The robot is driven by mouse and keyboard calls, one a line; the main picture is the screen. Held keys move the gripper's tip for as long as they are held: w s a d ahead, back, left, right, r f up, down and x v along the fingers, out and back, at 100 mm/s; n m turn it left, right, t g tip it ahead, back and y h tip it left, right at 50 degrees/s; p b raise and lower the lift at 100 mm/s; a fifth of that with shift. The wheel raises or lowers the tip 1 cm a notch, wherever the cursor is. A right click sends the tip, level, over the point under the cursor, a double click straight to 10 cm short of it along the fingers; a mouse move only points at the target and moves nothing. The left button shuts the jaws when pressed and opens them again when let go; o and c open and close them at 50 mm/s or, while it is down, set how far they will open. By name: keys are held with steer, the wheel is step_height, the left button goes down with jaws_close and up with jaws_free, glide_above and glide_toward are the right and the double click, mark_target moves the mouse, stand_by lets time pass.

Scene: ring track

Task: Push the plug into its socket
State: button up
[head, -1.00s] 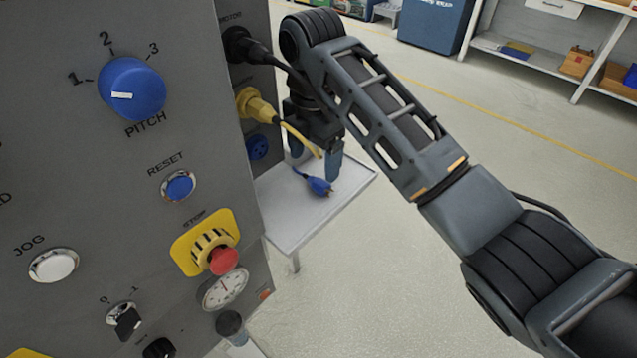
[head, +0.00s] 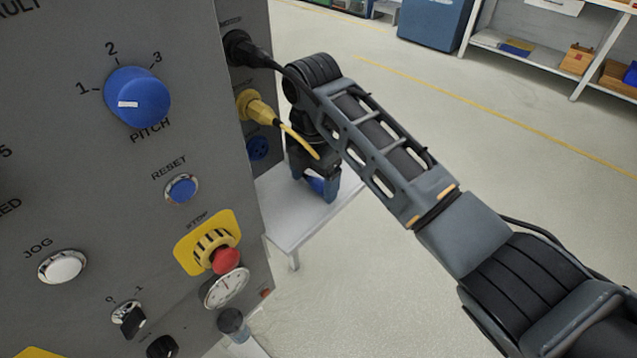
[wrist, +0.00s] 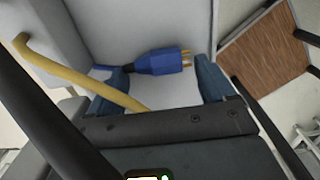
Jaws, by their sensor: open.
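The blue plug (wrist: 162,62) lies on the small white shelf (head: 318,215), its metal prongs pointing right in the wrist view. In the head view the plug (head: 318,184) shows in part between my fingers. My gripper (head: 316,190) is open and low over the shelf, its fingers on either side of the plug; it also shows in the wrist view (wrist: 165,84). I cannot tell whether a finger touches the plug. The blue socket (head: 258,148) is on the machine's side panel, below the yellow plug, left of my gripper.
A yellow plug (head: 256,106) and a black plug (head: 243,48) sit in the panel above the blue socket. The yellow cable (wrist: 75,72) arches close to my gripper. The black cable passes by my arm. The grey machine front (head: 60,180) stands at left; floor is clear at right.

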mark_target(314, 182)
steer(key=shift+c, duration=0.4)
steer(key=c, duration=1.1)
steer(key=shift+r, duration=0.55)
step_height(314, 182, up, 3)
steer(key=shift+w+f+b, duration=0.1)
steer(key=shift+f+b, duration=0.05)
steer(key=shift+b, duration=0.2)
steer(key=d+r, duration=0.2)
steer(key=d, duration=0.2)
steer(key=d+r+p, duration=0.1)
steer(key=d+r, duration=0.1)
steer(key=d, duration=0.1)
steer(key=d+r, duration=0.3)
steer(key=d, duration=0.1)
steer(key=shift+w+d+r+p, duration=0.1)
steer(key=shift+w+d+p, duration=0.2)
steer(key=shift+w+p, duration=0.1)
